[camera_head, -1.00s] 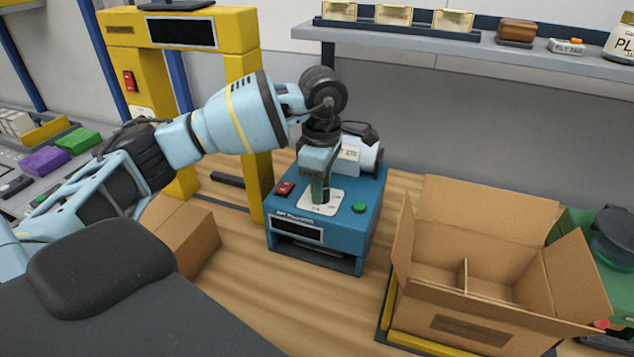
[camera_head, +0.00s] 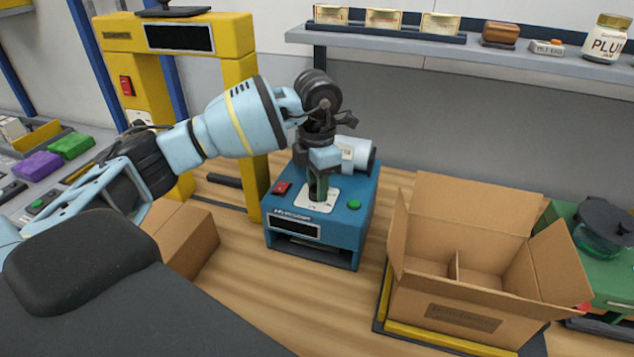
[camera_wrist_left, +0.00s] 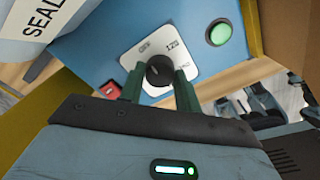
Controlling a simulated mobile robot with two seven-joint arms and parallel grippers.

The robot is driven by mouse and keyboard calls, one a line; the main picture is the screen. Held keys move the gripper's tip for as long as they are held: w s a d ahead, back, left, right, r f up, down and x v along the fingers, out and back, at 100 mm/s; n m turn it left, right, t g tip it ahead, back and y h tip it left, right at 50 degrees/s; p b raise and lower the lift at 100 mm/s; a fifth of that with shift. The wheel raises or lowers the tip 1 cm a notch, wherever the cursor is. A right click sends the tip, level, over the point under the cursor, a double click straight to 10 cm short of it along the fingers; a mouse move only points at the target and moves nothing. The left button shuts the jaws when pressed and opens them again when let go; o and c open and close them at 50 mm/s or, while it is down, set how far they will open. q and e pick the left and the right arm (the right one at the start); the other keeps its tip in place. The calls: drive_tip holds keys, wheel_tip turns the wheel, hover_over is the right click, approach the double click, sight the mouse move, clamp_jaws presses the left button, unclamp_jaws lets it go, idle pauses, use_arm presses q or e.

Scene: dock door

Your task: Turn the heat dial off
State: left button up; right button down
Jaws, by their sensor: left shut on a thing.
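The heat dial (camera_wrist_left: 159,71) is a black round knob on a white plate on top of the blue machine (camera_head: 335,225). The plate (camera_wrist_left: 145,48) carries printed marks, among them "120" and what looks like "OFF". My left gripper (camera_head: 318,188) points down at the plate from above. In the left wrist view its two green fingers (camera_wrist_left: 159,84) are shut on the dial, one on each side. In the head view the fingers hide the dial. My right gripper is not in view.
A red switch (camera_head: 281,188) and a green button (camera_head: 354,204) flank the plate. An open cardboard box (camera_head: 465,317) stands to the right. A yellow frame (camera_head: 240,120) stands left, with a closed carton (camera_head: 190,240) before it.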

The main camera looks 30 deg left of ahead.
use_arm(q)
drive_tip(key=shift+n, duration=0.3)
drive_tip(key=o, duration=1)
drive_tip(key=shift+r, duration=0.1)
drive_tip(key=shift+r, duration=3.85)
drive_tip(key=shift+f, duration=0.1)
